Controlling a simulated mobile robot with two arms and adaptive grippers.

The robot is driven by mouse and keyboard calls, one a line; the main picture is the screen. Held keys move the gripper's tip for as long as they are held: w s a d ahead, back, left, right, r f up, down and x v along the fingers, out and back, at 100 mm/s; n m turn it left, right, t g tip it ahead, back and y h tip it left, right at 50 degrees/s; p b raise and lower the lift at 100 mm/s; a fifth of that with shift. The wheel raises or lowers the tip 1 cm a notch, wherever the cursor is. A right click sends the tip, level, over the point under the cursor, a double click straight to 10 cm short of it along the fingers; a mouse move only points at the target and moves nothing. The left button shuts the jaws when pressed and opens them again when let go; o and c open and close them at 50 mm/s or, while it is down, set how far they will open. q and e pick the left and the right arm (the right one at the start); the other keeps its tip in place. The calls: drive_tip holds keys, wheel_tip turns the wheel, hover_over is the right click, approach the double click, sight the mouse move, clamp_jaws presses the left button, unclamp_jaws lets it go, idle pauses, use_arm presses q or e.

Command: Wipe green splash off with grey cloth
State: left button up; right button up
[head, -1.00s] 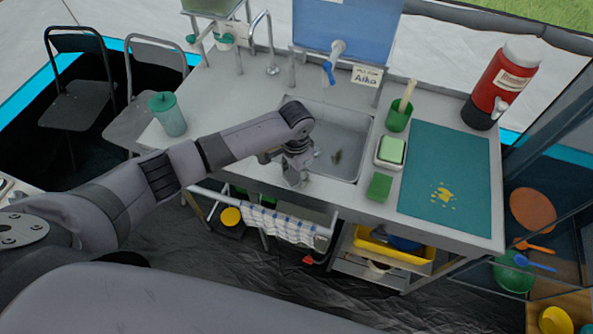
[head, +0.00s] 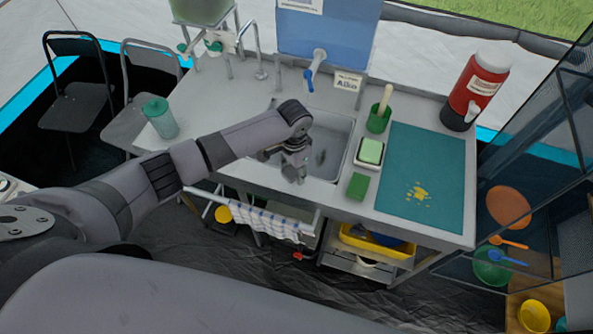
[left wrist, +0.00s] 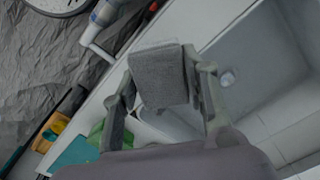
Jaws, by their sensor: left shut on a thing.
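My left gripper (head: 293,168) is over the front left part of the sink (head: 334,160). In the left wrist view my left gripper (left wrist: 163,103) is shut on the grey cloth (left wrist: 160,76), a folded dark grey piece between its fingers. The fingers hide most of the cloth in the head view. I cannot make out a green splash in either view; the gripper and arm hide part of the counter (head: 222,100). A yellow splash (head: 419,192) with small drops lies on the teal mat (head: 440,150) at the right.
A green sponge (head: 358,186), a soap dish with a green block (head: 370,152) and a green cup with a brush (head: 378,120) stand right of the sink. A teal tumbler (head: 160,118) stands at the left. A checked towel (head: 262,222) hangs on the front rail. A red dispenser (head: 472,95) is at the back right.

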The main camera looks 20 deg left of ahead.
use_arm(q)
wheel_tip(320, 180, up, 3)
drive_tip(key=shift+w+d+f+p, duration=0.15)
drive_tip(key=shift+f+p, duration=0.05)
drive_tip(key=shift+p, duration=0.4)
drive_tip(key=shift+s+r, duration=0.25)
drive_tip(key=shift+r, duration=0.2)
drive_tip(key=shift+w+f, duration=0.1)
drive_tip(key=shift+w, duration=0.1)
drive_tip(key=shift+s, duration=0.1)
